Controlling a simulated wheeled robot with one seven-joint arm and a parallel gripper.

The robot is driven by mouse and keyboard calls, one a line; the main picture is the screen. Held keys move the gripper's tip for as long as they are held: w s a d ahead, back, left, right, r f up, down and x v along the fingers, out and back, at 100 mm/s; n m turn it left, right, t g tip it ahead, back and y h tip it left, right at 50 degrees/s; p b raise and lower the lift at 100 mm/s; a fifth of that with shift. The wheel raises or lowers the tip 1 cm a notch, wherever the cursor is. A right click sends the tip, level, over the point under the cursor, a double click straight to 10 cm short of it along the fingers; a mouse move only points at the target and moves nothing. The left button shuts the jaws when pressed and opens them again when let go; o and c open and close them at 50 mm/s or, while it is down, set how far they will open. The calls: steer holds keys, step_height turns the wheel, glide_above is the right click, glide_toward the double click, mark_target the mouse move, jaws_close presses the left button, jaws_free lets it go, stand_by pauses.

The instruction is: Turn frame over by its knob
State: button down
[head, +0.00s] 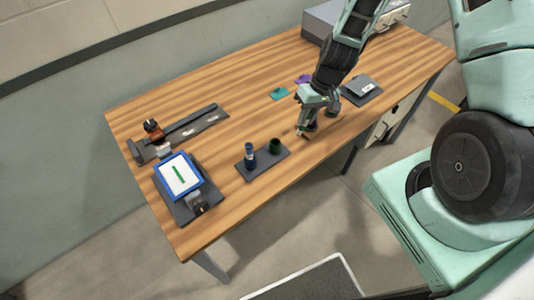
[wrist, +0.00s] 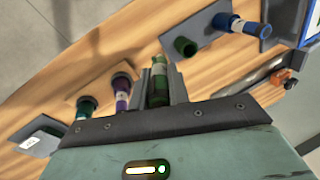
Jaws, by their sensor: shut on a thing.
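The blue-bordered frame (head: 179,174) lies at the left end of the bench, its pale face up with a green stripe. It sits on a dark base. A small grey part (head: 198,204) at its near edge may be the knob; the detail is too small to tell. Only a corner of the frame shows at the wrist view's right edge (wrist: 314,24). My gripper (head: 303,130) is far to the frame's right, low over the bench. In the wrist view its fingers (wrist: 162,84) are shut on a green roller (wrist: 157,92). The roller's far end is hard to judge.
A dark plate (head: 263,166) holds a blue roller (head: 250,156) and a dark green cup-like piece (head: 275,146). A long dark rail (head: 190,130) lies behind the frame.

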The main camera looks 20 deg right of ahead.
stand_by(0.3)
steer(key=w+a+r+n+h+p, duration=0.25)
steer(key=a+n+p, duration=0.2)
steer(key=a, duration=0.35)
steer(key=shift+a+f+b, duration=0.15)
steer(key=shift+f+b, duration=1.2)
steer(key=shift+f, duration=0.85)
steer(key=shift+a+f+b, duration=0.1)
steer(key=shift+f+b, duration=1.2)
steer(key=shift+f, duration=0.9)
steer(key=shift+f, duration=0.1)
steer(key=c, duration=0.8)
jaws_free()
steer(key=shift+o, duration=0.2)
